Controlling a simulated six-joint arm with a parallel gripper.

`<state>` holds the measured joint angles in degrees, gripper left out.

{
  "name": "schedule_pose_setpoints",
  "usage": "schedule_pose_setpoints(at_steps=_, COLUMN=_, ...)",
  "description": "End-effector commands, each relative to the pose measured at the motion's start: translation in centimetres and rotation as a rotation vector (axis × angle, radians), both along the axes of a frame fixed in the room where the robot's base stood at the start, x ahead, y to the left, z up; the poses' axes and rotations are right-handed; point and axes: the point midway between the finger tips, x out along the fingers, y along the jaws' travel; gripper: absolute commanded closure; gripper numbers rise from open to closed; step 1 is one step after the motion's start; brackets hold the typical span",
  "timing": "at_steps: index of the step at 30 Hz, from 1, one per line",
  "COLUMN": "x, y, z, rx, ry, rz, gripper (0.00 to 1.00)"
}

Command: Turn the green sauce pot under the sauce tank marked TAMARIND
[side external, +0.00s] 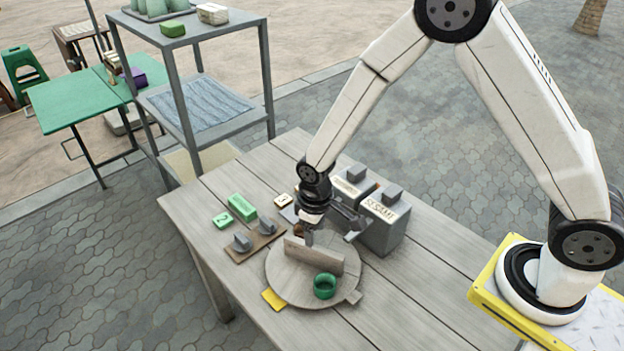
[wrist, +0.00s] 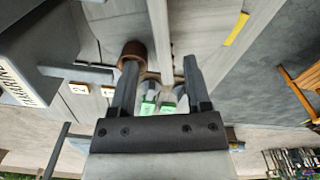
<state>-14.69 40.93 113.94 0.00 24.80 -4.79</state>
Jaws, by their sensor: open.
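The green sauce pot (side external: 325,286) sits on the round wooden turntable (side external: 290,290), on the near side of its upright divider (side external: 322,259). A brown pot (wrist: 132,50) shows beside the left fingertip in the wrist view, and the green pot is not visible there. My gripper (side external: 310,236) is open above the far side of the turntable. In the wrist view its fingers (wrist: 160,68) are apart, with the pale divider between them. Two grey tanks stand behind; the nearer reads SESAME (side external: 385,212).
A shelf rack (side external: 190,45) stands behind. The table's front right is clear.

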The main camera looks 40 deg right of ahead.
Motion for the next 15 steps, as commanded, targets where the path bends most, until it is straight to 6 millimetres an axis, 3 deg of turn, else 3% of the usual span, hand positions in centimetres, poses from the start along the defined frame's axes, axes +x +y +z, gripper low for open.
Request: schedule_pose_setpoints(at_steps=15, x=0.09, y=0.32, z=-1.20, rx=-0.002, ry=0.008, rz=0.009, gripper=0.38)
